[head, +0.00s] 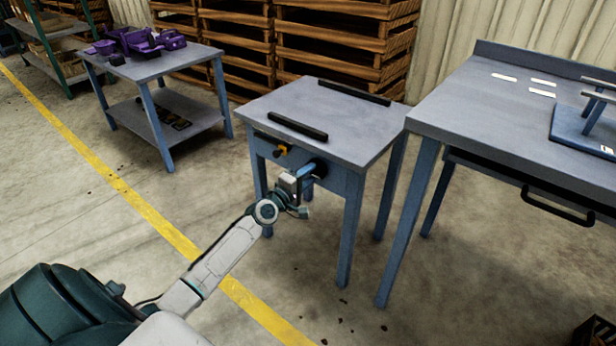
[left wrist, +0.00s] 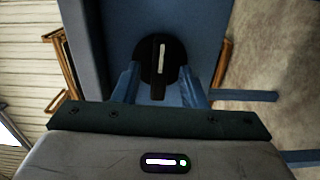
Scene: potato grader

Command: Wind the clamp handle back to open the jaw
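The clamp is on a small blue-legged table with a grey top (head: 365,125). Two black jaw bars lie on the top, the near one (head: 297,126) and the far one (head: 353,92), with a wide gap between them. The black clamp handle (head: 318,166) is on the table's blue front panel. In the left wrist view the handle (left wrist: 161,50) is a round black knob with a white stripe and a bar pointing down the picture. My left gripper (head: 304,181) is at the handle, its two blue fingers (left wrist: 159,84) apart on either side of it. My right gripper is out of view.
A yellow-and-black knob (head: 281,150) sits beside the handle on the same panel. A larger table (head: 470,105) with a drawer stands close on the right. A table (head: 180,60) with purple parts is at the back left.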

